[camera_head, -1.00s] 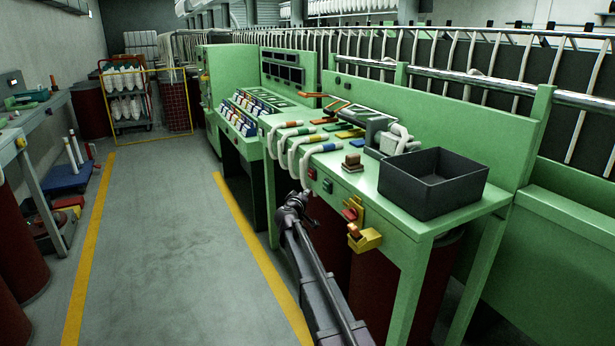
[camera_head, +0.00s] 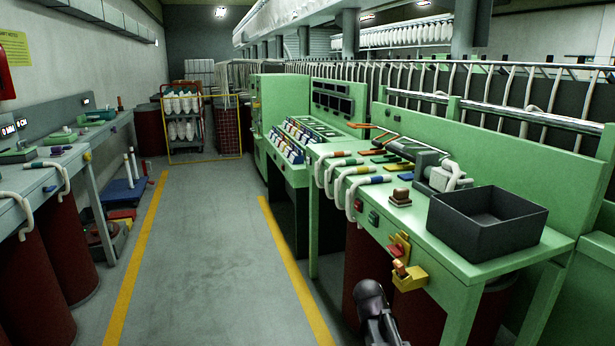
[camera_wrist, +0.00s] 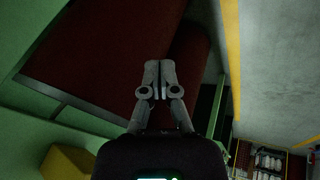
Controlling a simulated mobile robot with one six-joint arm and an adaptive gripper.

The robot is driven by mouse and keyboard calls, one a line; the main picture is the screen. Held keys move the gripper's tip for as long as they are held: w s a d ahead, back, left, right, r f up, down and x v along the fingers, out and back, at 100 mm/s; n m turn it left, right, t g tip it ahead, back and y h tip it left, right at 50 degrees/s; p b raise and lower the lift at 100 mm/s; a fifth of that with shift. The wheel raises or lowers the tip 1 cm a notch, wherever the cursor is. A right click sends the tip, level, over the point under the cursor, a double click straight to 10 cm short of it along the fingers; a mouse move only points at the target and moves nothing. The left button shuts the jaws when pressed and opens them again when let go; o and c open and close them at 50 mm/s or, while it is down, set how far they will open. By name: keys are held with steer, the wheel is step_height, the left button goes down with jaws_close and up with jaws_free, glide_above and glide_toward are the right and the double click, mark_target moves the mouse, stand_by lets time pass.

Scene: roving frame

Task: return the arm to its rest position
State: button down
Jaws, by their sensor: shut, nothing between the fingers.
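My gripper (camera_wrist: 158,80) shows in the wrist view with its two grey fingers together and nothing between them. Beyond the fingertips are dark red drums (camera_wrist: 115,45) in shadow. In the head view my arm shows only as a dark link at the bottom edge, in front of the green machine table, and the fingers are not visible there. The arm is apart from the table front, below the yellow bracket (camera_head: 409,277).
The green table (camera_head: 462,259) carries a dark open bin (camera_head: 470,233), hooked white tubes and a brown-topped button block (camera_head: 400,197). A second bench (camera_head: 75,157) stands at the left. The grey floor (camera_head: 200,240) between the yellow lines is clear. A wheeled rack (camera_head: 184,145) stands at the back.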

steer(key=s+a+f+g+y, duration=0.1)
steer(key=s+a+g+y, duration=0.1)
steer(key=s, duration=0.5)
steer(key=s+a+f+g+y, duration=0.1)
steer(key=s+a+y, duration=0.15)
steer(key=s, duration=0.45)
step_height(320, 180, up, 20)
steer(key=p, duration=2)
steer(key=shift+w+f+n, duration=0.15)
steer(key=shift+w+n, duration=0.2)
steer(key=shift+n, duration=0.05)
